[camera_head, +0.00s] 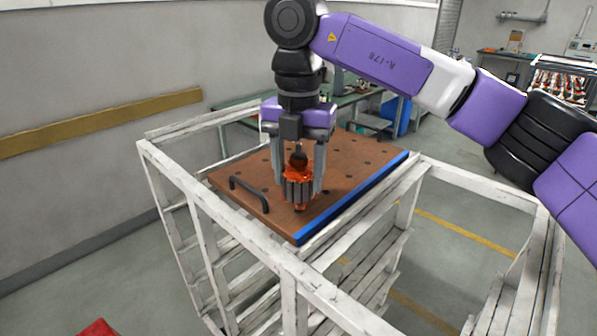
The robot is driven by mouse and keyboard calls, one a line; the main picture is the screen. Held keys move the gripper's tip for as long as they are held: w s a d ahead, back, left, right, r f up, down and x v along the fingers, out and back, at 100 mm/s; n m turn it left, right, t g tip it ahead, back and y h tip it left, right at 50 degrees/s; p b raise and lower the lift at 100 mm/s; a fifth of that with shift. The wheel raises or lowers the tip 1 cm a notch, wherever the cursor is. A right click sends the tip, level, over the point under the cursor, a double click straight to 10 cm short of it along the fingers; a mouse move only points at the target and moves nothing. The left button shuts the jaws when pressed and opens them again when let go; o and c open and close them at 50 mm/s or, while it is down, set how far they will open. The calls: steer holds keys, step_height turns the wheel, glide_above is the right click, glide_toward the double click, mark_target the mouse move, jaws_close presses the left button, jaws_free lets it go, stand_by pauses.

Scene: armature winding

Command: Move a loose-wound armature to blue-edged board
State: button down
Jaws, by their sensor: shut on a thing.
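My gripper (299,172) points down over the board and is shut on an armature (298,190). The armature has a grey slotted core with orange-copper windings and a dark top, and it is upright between the fingers. Its lower end is at or just above the board surface; I cannot tell if it touches. The blue-edged board (342,188) is brown with rows of dark holes, a blue strip along its right front edge and a black handle (249,193) at the left. It lies on a white wooden frame. Part of the board is hidden behind my gripper.
The white slatted frame (225,227) has raised rails around the board. A green workbench (352,98) and a blue bin (403,117) stand behind. A table with several copper-coloured parts (560,84) is at the far right. A red object (98,328) shows at bottom left.

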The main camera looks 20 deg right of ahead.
mark_target(299, 143)
steer(key=shift+f+b, duration=0.8)
steer(key=shift+f, duration=0.3)
stand_by(0.8)
steer(key=shift+c, duration=2.3)
jaws_free()
steer(key=shift+r+b, duration=0.8)
steer(key=shift+r, duration=3.15)
step_height(299, 143, up, 7)
steer(key=shift+r+b, duration=0.2)
steer(key=shift+b, duration=0.1)
steer(key=shift+r, duration=0.2)
steer(key=shift+s, duration=0.1)
